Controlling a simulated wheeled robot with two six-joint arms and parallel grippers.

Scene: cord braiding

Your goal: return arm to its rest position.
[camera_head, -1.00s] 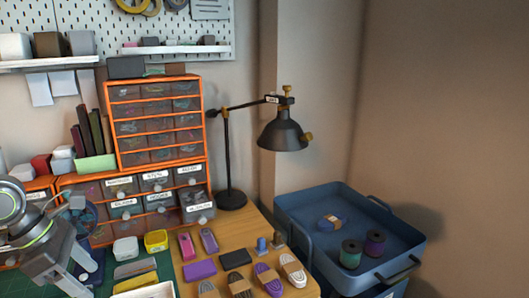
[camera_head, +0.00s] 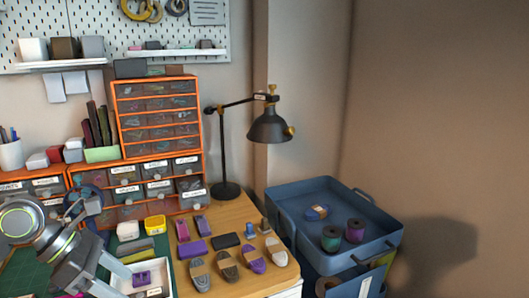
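My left arm comes in at the lower left over the green mat (camera_head: 30,275). Its gripper (camera_head: 108,280) points down and right, with two pale fingers apart and nothing seen between them. The fingertips are beside the left side of a white tray (camera_head: 168,262), and the lower finger runs toward the bottom edge. The tray holds a small purple piece (camera_head: 141,279) and a light piece near its front. My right gripper is not in view.
An orange drawer cabinet (camera_head: 115,118) and a black lamp (camera_head: 270,126) stand at the back. Cord bundles (camera_head: 253,258) lie on the wooden table. A blue bin (camera_head: 278,212) with spools stands to the right. Small boxes (camera_head: 155,224) sit behind the tray.

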